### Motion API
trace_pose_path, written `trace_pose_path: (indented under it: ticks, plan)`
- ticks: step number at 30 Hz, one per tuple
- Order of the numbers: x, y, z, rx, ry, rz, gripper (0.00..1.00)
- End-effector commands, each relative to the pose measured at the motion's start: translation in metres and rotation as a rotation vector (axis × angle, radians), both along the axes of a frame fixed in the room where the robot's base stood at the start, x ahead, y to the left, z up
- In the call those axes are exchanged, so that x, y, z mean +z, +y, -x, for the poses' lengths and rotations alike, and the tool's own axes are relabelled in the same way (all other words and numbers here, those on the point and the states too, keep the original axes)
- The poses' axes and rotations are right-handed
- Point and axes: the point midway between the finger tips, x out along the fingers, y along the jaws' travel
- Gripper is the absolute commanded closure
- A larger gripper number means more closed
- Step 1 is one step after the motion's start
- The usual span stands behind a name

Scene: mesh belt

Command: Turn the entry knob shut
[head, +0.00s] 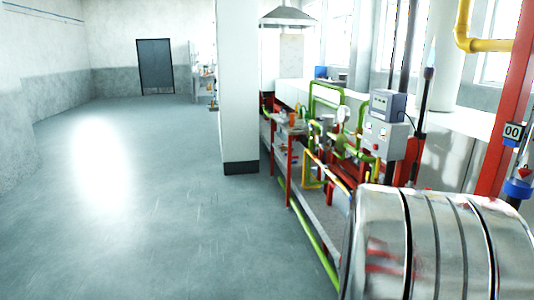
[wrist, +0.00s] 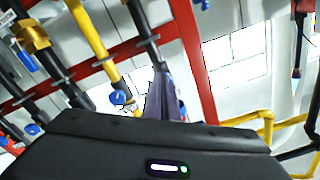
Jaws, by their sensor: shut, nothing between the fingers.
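In the wrist view, my gripper (wrist: 162,78) points up from its black body at the bottom of the picture. Its grey tapered fingers are together with nothing between them. A blue knob (wrist: 118,97) shows just left of the fingers, at the lower end of a yellow pipe; the fingers look apart from it. Another blue knob (wrist: 32,129) shows further left. I cannot tell which one is the entry knob or how far it is turned. In the head view, a blue fitting (head: 518,188) with a red piece above it sits at the right edge. My gripper is not clear there.
A shiny metal drum (head: 430,240) fills the lower right of the head view. A red post (head: 508,90), a grey control box (head: 385,130) and green and yellow pipes stand behind it. The floor (head: 110,210) at left is clear, beside a white pillar (head: 238,80).

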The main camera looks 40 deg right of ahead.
Motion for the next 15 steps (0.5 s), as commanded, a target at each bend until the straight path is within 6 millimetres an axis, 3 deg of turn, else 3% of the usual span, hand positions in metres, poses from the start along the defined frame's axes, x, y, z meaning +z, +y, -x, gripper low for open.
trace_pose_path:
  ticks: [8,15]
  plan:
    - [0.0,-0.001,0.001,0.0,0.002,-0.001,1.0]
    - [0.0,-0.015,0.007,-0.003,0.002,0.0,1.0]
